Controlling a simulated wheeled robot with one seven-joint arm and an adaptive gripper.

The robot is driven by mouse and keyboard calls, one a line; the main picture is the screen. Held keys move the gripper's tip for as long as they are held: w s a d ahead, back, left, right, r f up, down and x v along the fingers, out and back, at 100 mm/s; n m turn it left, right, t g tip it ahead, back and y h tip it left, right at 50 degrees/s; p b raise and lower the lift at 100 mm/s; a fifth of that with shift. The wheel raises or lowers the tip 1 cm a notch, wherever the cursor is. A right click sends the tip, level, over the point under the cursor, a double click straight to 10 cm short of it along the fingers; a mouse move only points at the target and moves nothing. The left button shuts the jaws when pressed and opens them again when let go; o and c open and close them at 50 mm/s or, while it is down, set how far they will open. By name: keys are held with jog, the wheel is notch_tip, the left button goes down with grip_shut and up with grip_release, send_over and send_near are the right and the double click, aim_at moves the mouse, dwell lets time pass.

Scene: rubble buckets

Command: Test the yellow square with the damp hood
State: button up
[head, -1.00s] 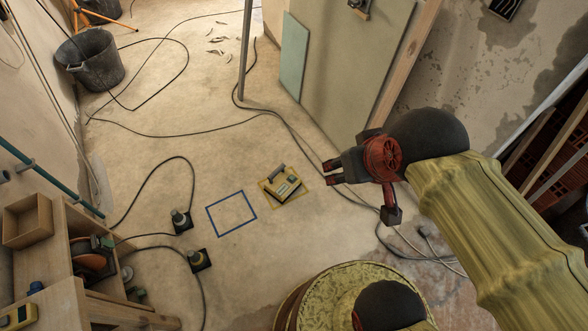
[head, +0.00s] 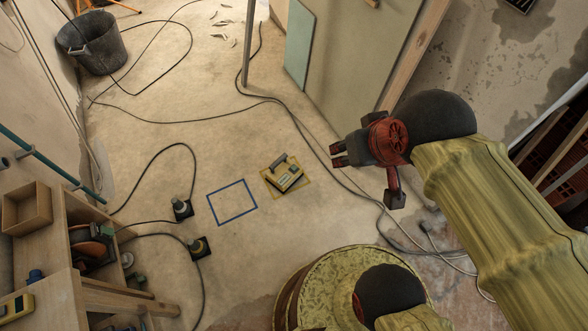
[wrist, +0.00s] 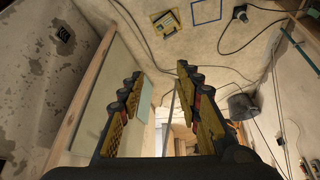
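The yellow square (head: 306,181) is a taped outline on the floor near the middle of the head view. A dark and yellow handled device (head: 286,177), which looks like the damp hood, sits on the floor within that outline. Both also show at the top of the wrist view, the device (wrist: 165,21) small and dark there. My gripper (head: 336,154) is in the air to the right of the yellow square in the head view. Its fingers are wide apart in the wrist view (wrist: 158,95), with nothing between them.
An empty blue square (head: 250,207) lies just left of the yellow one. Cables (head: 305,133) run across the floor. A wooden shelf unit (head: 70,290) stands at lower left, a dark bucket (head: 92,45) at upper left. A leaning panel (head: 345,55) stands beyond my gripper.

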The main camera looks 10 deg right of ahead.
grip_shut()
dwell(1.5)
